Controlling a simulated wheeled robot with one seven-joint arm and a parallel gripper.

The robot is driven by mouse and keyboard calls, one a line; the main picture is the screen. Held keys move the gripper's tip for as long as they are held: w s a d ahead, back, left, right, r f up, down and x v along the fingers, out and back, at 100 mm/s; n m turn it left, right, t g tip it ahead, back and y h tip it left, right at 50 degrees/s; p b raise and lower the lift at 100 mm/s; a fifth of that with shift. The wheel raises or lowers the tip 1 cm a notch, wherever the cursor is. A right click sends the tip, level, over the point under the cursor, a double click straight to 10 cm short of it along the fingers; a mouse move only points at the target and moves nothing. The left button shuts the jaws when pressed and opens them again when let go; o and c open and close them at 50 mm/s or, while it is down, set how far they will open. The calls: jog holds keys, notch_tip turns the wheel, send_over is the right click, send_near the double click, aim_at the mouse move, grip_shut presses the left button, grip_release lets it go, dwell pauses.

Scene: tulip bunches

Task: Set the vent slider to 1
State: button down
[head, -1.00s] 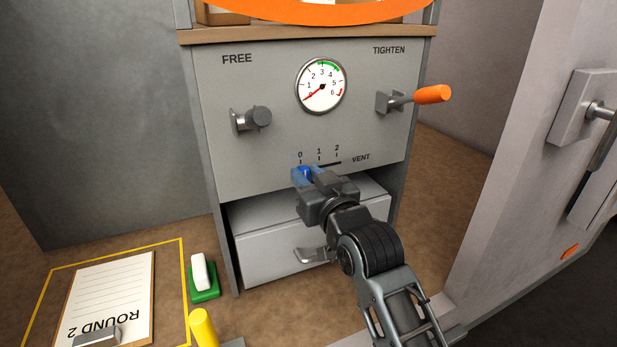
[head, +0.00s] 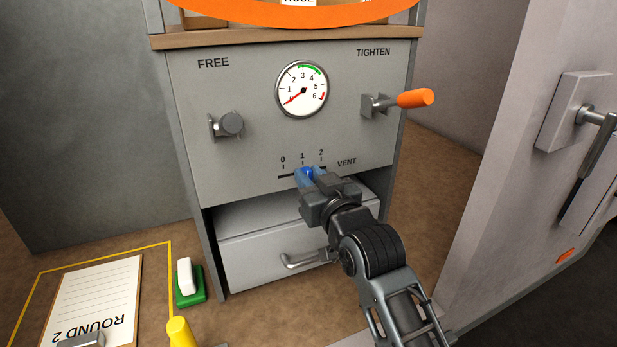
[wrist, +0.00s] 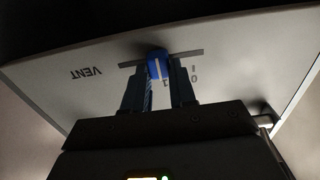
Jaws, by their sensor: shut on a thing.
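The vent slider's blue knob (head: 307,173) sits in a dark horizontal slot (head: 285,177) low on the grey panel, below the marks 0, 1 and 2. The knob is about in line with the 1. My gripper (head: 310,178) is shut on the knob, one finger on each side. In the wrist view, which is upside down, the knob (wrist: 157,65) is between the fingers of my gripper (wrist: 160,75), near the middle of the slot and close to the 1. The 2 is hidden there.
Above are a gauge (head: 302,89), a knob under FREE (head: 230,124) and an orange-handled lever (head: 414,98) under TIGHTEN. Below my gripper is a drawer (head: 255,257) with a handle. A clipboard (head: 95,295) and a green-based eraser (head: 189,284) lie at the lower left.

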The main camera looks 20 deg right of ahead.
jog(key=shift+a, duration=0.1)
jog(key=c, duration=0.9)
grip_release()
jog(key=shift+s, duration=0.15)
jog(key=s, duration=0.7)
jog(key=shift+s, duration=0.25)
